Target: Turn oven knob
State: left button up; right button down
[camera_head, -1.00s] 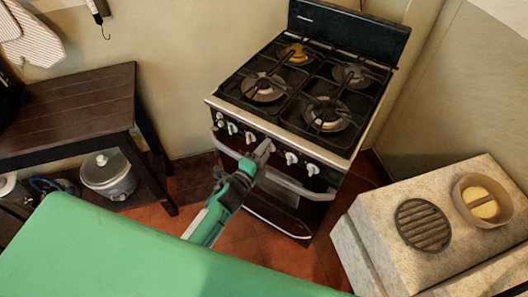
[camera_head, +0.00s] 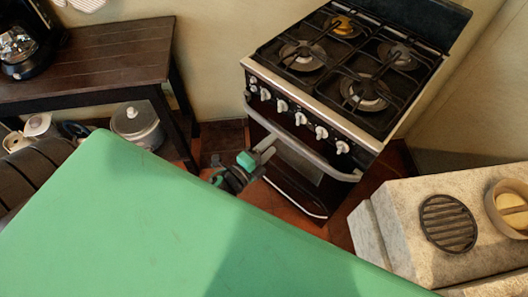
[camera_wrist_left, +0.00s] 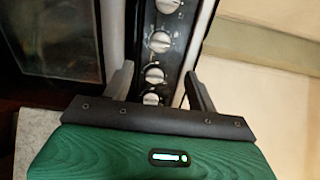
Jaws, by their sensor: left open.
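The black stove with oven (camera_head: 300,165) stands at the back, its row of several pale knobs (camera_head: 300,118) along the front panel above the oven handle (camera_head: 305,150). My left gripper (camera_head: 266,147) is open and empty, and in the head view it appears in front of the handle, below the knobs. In the left wrist view, the knobs (camera_wrist_left: 160,42) run in a column on a dark panel. The nearest ones show between the two open fingers (camera_wrist_left: 158,72), apart from them as far as I can see. My right gripper is not in view.
A dark wooden table (camera_head: 100,60) stands at the left, with a coffee maker (camera_head: 22,42) on it and a pot (camera_head: 138,124) below. A pale stone block (camera_head: 400,220) with a round grate (camera_head: 448,222) is close at the right. Some red floor shows before the oven.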

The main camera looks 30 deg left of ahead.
pick_arm(q)
jog(key=shift+v, duration=0.95)
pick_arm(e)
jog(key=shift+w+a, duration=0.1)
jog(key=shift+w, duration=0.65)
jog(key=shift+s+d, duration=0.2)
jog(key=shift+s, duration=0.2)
